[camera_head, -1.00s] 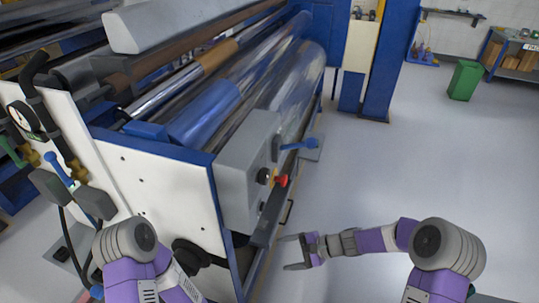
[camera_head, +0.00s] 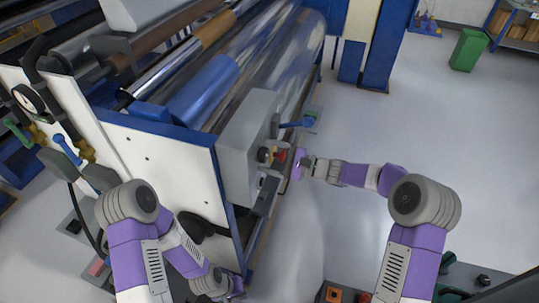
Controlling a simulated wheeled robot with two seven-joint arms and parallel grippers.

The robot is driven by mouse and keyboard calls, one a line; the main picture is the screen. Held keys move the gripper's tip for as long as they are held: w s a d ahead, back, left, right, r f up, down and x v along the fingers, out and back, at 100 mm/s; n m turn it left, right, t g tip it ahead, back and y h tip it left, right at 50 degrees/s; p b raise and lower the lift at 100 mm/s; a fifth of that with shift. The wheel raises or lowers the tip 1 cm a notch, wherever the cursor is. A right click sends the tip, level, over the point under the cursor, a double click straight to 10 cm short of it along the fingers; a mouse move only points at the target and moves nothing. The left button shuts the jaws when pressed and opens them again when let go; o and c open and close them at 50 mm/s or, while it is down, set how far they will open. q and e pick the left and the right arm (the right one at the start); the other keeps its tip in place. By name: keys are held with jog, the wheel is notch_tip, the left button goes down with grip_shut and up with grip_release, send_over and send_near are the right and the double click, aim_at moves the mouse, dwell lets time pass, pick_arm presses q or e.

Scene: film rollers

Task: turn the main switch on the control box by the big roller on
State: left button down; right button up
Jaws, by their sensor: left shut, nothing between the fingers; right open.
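The grey control box (camera_head: 248,135) stands at the end of the big roller (camera_head: 298,60). A red switch knob with some yellow behind it (camera_head: 280,156) sticks out of the box's right-hand face. My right gripper (camera_head: 297,164) is open, close beside the red knob on its right; I cannot tell whether it touches. The gripper partly covers the area around the knob, and the knob's exact turn is too small to tell. My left gripper (camera_head: 238,290) is shut and empty, low in the picture beside the machine's white end panel (camera_head: 165,165).
A blue lever (camera_head: 297,124) sticks out above the red knob, close to my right gripper. A dark knob (camera_head: 264,154) sits beside the red one. The floor (camera_head: 430,140) to the right is open. A green bin (camera_head: 468,50) stands far off.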

jog(key=c, duration=1.1)
jog(key=shift+o, duration=0.2)
jog(key=m+p, duration=0.3)
jog(key=m, duration=0.3)
jog(key=shift+w+r, duration=0.15)
jog(key=m+p, duration=0.2)
jog(key=m, duration=0.2)
jog(key=shift+p, duration=0.3)
jog(key=shift+w+m+p, duration=0.1)
jog(key=shift+m+p, duration=0.95)
jog(key=shift+m, duration=0.85)
jog(key=o, duration=1.1)
jog(key=shift+c, duration=0.2)
